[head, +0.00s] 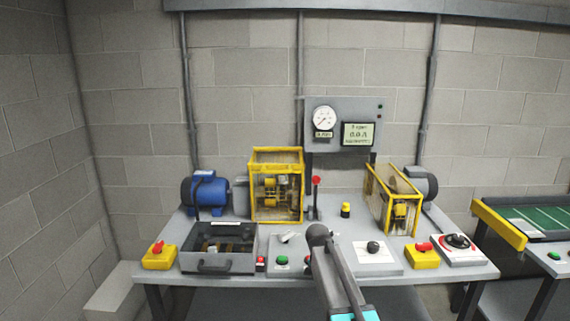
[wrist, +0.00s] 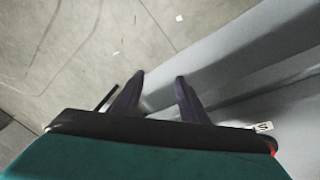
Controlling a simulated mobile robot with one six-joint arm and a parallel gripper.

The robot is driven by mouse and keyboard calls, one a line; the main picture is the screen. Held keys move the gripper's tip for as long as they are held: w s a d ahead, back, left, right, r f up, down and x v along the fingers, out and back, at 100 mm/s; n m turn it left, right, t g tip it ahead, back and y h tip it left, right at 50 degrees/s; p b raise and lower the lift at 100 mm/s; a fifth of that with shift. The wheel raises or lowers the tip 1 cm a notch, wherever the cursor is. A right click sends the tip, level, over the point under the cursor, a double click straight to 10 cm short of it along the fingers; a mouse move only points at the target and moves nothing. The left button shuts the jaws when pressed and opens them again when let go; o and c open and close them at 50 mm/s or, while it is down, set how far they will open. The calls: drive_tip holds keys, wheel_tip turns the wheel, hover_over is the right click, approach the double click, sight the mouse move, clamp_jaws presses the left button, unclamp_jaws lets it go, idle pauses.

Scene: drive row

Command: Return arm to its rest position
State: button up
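My gripper (wrist: 160,80) shows in the wrist view with its two dark fingers apart and nothing between them. Below the fingers are a grey floor and a pale grey surface, out of contact as far as I can tell. In the head view my arm (head: 335,275) rises in front of the bench's front edge, with a dark rounded joint at the top and a teal part at the bottom edge. The gripper itself does not show in the head view.
The grey workbench (head: 335,220) carries a blue motor (head: 208,193), yellow-framed guards (head: 277,187), an open grey box (head: 216,262) and red-topped yellow switches (head: 159,256). A gauge panel (head: 343,124) stands behind. A second bench (head: 500,224) is at right. Floor litter (wrist: 117,53) shows in the wrist view.

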drive_tip(key=s+d+f+n+g+y, duration=0.1)
drive_tip(key=s+d+f+n+g, duration=0.2)
drive_tip(key=s+f, duration=1.9)
drive_tip(key=s+a+f+n+g+y, duration=0.1)
drive_tip(key=s+f, duration=0.3)
drive_tip(key=s, duration=0.4)
drive_tip(key=s+a+f+n, duration=0.1)
drive_tip(key=s+f+n, duration=0.2)
drive_tip(key=s+f, duration=0.2)
drive_tip(key=s+a+f+n+g+y, duration=0.1)
drive_tip(key=s+f, duration=0.3)
drive_tip(key=s, duration=0.6)
drive_tip(key=shift+s+f+n+g+y, duration=0.25)
drive_tip(key=shift+s+n+g+y, duration=0.1)
drive_tip(key=shift+n, duration=0.45)
drive_tip(key=shift+c, duration=1)
drive_tip(key=shift+s, duration=0.15)
